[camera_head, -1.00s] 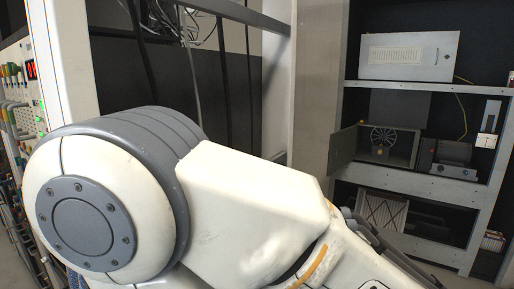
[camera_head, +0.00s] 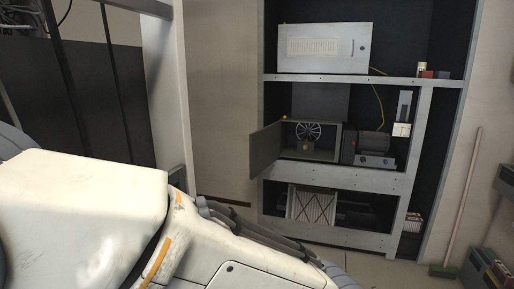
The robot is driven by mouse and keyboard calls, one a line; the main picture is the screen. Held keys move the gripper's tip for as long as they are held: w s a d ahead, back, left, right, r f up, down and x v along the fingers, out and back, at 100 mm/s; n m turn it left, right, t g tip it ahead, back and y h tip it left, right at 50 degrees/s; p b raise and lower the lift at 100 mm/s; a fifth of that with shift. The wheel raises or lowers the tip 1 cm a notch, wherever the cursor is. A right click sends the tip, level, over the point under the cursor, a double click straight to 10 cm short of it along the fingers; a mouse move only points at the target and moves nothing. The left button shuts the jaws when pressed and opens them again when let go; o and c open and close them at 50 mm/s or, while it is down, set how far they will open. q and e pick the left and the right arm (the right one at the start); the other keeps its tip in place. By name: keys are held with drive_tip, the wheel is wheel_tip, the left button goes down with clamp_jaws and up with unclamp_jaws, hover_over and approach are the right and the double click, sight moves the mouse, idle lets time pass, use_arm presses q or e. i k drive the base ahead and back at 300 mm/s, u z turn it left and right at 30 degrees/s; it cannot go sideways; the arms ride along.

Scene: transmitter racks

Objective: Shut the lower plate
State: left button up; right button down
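The lower plate (camera_head: 265,150) is a dark grey panel on the rack's middle shelf. It stands open, swung out on the left side of a box with a wheel-like fan (camera_head: 308,131) inside. Above it, a light grey upper plate (camera_head: 325,48) with a vent grille and a handle is shut. My own white arm fills the lower left of the head view, well apart from the lower plate. Neither gripper shows in the view.
The rack's middle shelf edge (camera_head: 340,178) runs below the box. A motor unit (camera_head: 371,147) stands right of the box. A broom (camera_head: 460,205) leans at the right wall. A pale post (camera_head: 165,100) stands at left. A patch of floor shows before the rack.

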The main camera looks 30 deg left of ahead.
sight(267, 140)
drive_tip(key=i, duration=2.4)
drive_tip(key=u, duration=1.7)
drive_tip(key=i, duration=0.15)
drive_tip(key=z, duration=0.05)
